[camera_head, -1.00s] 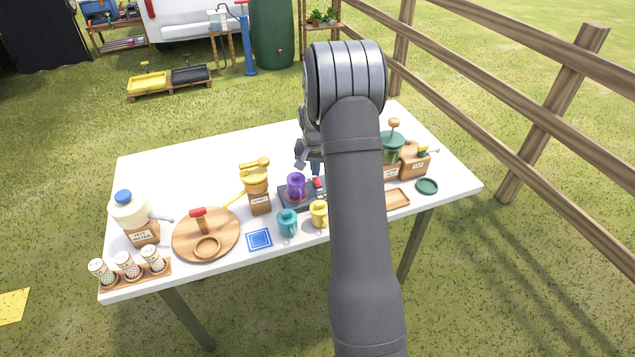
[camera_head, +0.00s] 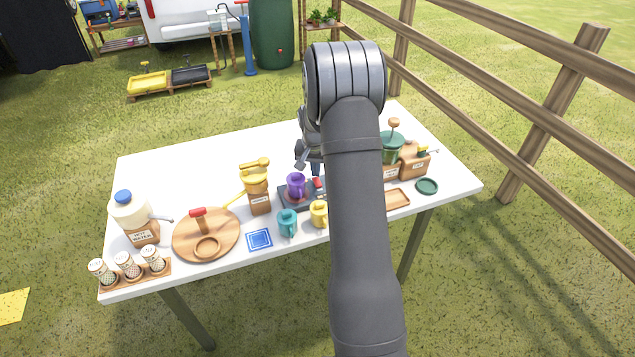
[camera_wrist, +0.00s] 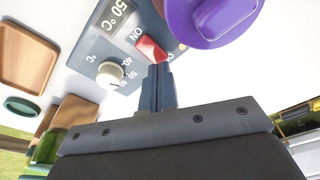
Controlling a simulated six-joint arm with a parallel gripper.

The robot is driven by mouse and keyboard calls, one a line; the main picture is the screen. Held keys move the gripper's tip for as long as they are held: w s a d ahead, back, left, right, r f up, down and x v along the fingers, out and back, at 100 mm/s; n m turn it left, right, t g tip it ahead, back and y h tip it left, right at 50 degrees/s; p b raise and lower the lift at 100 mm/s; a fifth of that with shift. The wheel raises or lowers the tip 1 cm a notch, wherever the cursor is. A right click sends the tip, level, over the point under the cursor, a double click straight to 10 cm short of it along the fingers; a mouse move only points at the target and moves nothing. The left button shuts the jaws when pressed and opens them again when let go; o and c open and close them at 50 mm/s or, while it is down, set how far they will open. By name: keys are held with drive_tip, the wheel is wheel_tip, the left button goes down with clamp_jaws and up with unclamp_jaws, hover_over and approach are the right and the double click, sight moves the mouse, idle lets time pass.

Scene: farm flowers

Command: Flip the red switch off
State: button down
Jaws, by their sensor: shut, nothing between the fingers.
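The red switch (camera_wrist: 151,47) is on a dark hot plate unit (camera_wrist: 112,48), beside an "ON" label, a white dial and a "50 °C" display. In the head view the switch (camera_head: 318,183) is a small red spot at the right of the hot plate (camera_head: 292,202), partly hidden by my arm.
Teal (camera_head: 287,222) and yellow (camera_head: 319,213) mugs stand in front of the hot plate. A yellow-topped grinder (camera_head: 257,190) is left of it. A wooden tray (camera_head: 398,199) and green coaster (camera_head: 427,186) lie right. The white table's back left is clear.

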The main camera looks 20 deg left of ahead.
drive_tip(key=shift+f, duration=0.8)
drive_tip(key=shift+r, duration=3.55)
wheel_tip(320, 180, down, 7)
drive_tip(key=shift+f, duration=0.1)
drive_tip(key=shift+r, duration=0.2)
